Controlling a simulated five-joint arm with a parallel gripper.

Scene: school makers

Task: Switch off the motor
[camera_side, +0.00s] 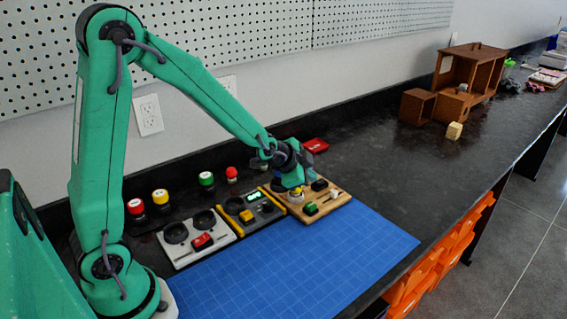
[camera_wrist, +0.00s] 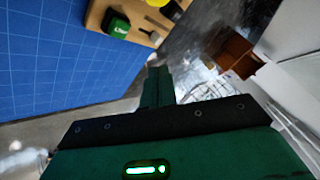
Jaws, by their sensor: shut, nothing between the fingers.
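My gripper (camera_side: 296,188) is at the wooden board (camera_side: 330,202), over its left part, and hides some of it. In the wrist view my gripper (camera_wrist: 158,82) shows shut and empty, its dark green fingers together. The wooden board (camera_wrist: 98,14) carries a green switch (camera_side: 311,209), a yellow-and-white part (camera_side: 297,196), a black part (camera_side: 319,185) and a small lever (camera_side: 335,193). The green switch also shows in the wrist view (camera_wrist: 117,26), with white lettering too small to read. I cannot tell which control belongs to the motor, or whether my gripper touches the board.
Several round-topped buttons line the back. The blue mat (camera_side: 310,260) in front is clear. A wooden cabinet (camera_side: 470,72) stands far right.

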